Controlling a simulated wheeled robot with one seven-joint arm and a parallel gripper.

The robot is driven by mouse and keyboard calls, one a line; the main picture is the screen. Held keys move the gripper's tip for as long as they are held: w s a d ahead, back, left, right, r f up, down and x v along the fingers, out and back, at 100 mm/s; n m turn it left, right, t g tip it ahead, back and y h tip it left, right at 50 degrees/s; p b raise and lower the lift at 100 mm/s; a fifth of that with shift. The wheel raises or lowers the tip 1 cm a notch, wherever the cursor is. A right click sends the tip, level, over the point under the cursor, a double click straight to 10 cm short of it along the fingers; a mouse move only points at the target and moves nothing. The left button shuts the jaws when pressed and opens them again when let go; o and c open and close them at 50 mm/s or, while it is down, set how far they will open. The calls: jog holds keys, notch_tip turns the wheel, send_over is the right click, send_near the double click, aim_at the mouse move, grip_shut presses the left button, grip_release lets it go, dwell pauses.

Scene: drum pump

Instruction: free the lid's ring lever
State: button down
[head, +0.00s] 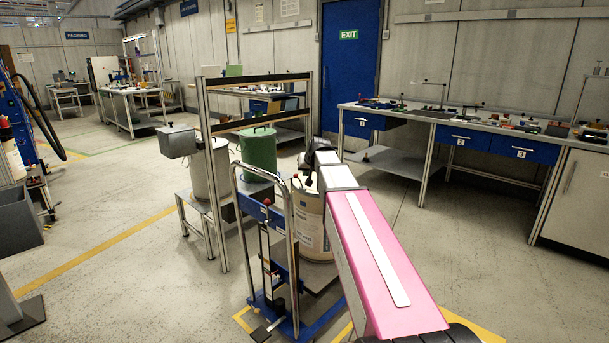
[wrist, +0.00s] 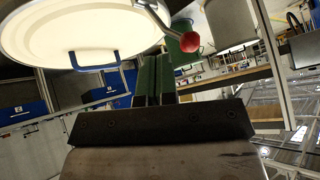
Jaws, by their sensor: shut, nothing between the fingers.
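The cream drum (head: 313,232) stands low in the middle of the head view, partly behind the trolley's frame and my arm. In the wrist view its pale round lid (wrist: 80,35) fills the upper left, with a blue handle (wrist: 95,66) at its near edge. The ring lever (wrist: 158,17) is a metal bar at the lid's right edge, ending in a red ball (wrist: 187,43). My gripper (wrist: 153,80) is shut and empty, its dark green fingers below and left of the ball, apart from it in the picture. In the head view the lever is mostly hidden.
A trolley with a tubular handle (head: 238,190) stands just left of the drum. A metal frame (head: 216,200) and a green drum (head: 258,155) are behind it. A long bench (head: 480,125) runs along the right wall. Floor between drum and bench is clear.

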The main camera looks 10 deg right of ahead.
jog(key=v, duration=0.9)
jog(key=s+f+g, duration=0.2)
jog(key=s+f, duration=0.7)
jog(key=f, duration=0.3)
jog(key=s+f+g+h, duration=0.1)
jog(key=s+f+g, duration=0.2)
jog(key=s+f, duration=0.6)
jog(key=s+a+f+g+h, duration=0.1)
jog(key=s+f+g, duration=0.2)
jog(key=s+f, duration=0.6)
notch_tip(320, 180, down, 6)
jog(key=shift+r, duration=0.1)
